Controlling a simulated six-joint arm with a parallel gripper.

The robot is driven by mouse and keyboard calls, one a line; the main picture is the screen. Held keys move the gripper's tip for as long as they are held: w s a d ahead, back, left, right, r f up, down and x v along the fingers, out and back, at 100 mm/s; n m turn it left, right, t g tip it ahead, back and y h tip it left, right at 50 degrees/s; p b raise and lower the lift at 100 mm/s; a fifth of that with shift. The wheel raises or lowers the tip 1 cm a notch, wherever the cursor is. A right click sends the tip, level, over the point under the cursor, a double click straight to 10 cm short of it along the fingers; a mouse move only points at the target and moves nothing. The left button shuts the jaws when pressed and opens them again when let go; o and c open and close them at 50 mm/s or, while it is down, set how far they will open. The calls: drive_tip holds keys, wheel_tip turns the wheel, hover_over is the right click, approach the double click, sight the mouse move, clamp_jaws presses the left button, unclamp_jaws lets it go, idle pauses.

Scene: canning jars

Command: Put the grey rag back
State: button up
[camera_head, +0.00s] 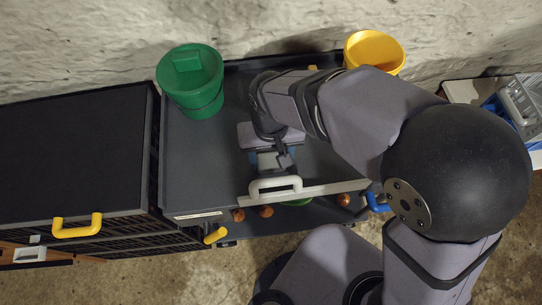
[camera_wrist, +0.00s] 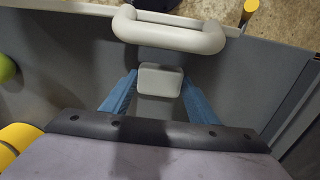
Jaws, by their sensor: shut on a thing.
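My gripper (camera_head: 273,160) is over the dark grey worktop, just behind a white handle (camera_head: 275,187) on a pale front bar. In the wrist view its two blue fingers (camera_wrist: 160,88) close on a small, pale grey, rounded piece, which appears to be the grey rag (camera_wrist: 160,80). A paler strip extends above and below this piece. The white handle (camera_wrist: 168,32) lies just beyond the fingertips. I cannot tell whether the held piece touches the surface below. The wrist hides part of the worktop in the head view.
A green bucket (camera_head: 190,85) stands at the back left of the worktop and a yellow bucket (camera_head: 374,52) at the back right. Brown round things (camera_head: 265,211) show below the front bar. A black-topped unit (camera_head: 70,150) is at left. Worktop left of my gripper is clear.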

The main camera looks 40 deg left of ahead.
sight(271, 161)
drive_tip(key=shift+f, duration=0.3)
drive_tip(key=shift+f, duration=0.2)
drive_tip(key=o, duration=1)
drive_tip(key=shift+r, duration=0.1)
wheel_tip(271, 161, up, 12)
drive_tip(key=shift+r, duration=0.15)
